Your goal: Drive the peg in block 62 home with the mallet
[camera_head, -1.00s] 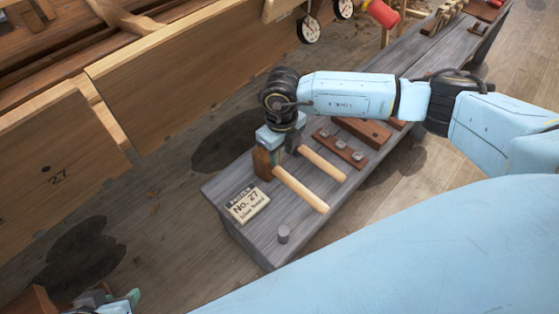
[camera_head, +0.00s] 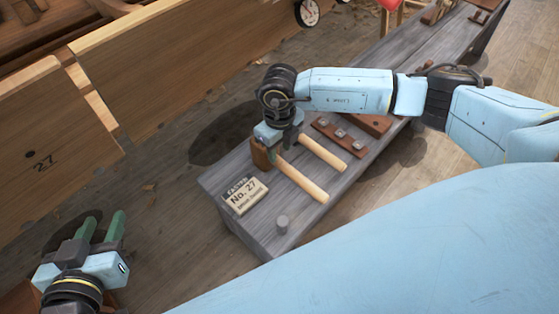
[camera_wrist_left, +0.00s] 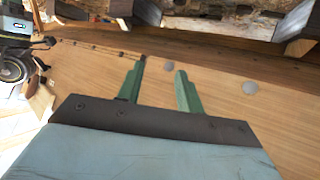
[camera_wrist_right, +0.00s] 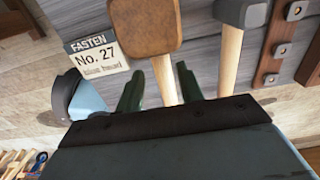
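A mallet with a brown wooden head (camera_head: 262,154) and pale handle (camera_head: 300,182) lies on the grey bench. My right gripper (camera_head: 284,142) is over it. In the right wrist view, the fingers of that gripper (camera_wrist_right: 160,82) stand apart on either side of the handle, just below the brown head (camera_wrist_right: 146,27); I see no firm grip. A second hammer, grey-headed (camera_wrist_right: 241,12), lies beside it. My left gripper (camera_head: 101,222) is open and empty, at lower left in the head view, near the hull planking. No block marked 62 and no peg in a block can be made out.
Floor lies between hull and bench.

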